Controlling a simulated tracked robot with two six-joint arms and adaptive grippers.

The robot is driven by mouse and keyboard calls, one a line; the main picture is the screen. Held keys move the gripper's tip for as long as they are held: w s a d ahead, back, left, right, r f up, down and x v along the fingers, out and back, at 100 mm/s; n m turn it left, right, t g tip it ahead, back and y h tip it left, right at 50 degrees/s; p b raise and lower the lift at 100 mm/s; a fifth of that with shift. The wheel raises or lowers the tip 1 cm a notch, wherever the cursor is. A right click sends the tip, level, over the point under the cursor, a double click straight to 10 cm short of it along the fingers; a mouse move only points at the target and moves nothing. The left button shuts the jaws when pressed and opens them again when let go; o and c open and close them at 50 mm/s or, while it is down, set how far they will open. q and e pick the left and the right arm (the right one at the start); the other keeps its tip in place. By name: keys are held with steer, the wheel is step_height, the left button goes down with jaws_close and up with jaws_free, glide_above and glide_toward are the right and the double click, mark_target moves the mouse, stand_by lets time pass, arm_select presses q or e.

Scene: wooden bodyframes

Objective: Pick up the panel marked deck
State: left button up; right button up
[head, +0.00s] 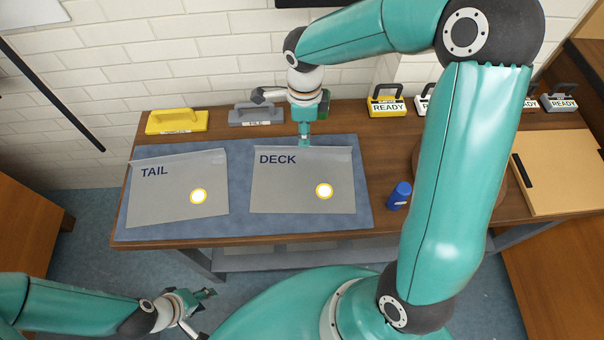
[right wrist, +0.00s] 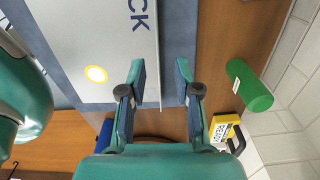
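The grey panel marked DECK (head: 290,190) lies flat on the blue mat (head: 240,232), with a yellow-ringed white disc on it. The right wrist view shows part of this panel (right wrist: 110,50). My right gripper (head: 304,142) is at the panel's far edge, pointing down. In the right wrist view its fingers (right wrist: 163,82) are apart, one on each side of the panel's edge; I cannot tell whether they touch it. My left gripper (head: 206,314) is open and empty, low in front of the table. A similar panel marked TAIL (head: 165,205) lies to the left.
A blue bottle (head: 399,196) stands right of the mat. A green cylinder (right wrist: 250,86) is behind my right gripper. A yellow tool (head: 176,121), a grey tool (head: 252,115) and a yellow READY block (head: 386,106) line the table's back. The wall is close behind.

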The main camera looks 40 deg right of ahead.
mark_target(303, 178)
steer(key=shift+a+f+p, duration=0.15)
steer(key=shift+f+p, duration=0.5)
steer(key=shift+f, duration=2.25)
steer(key=shift+c, duration=0.2)
jaws_close()
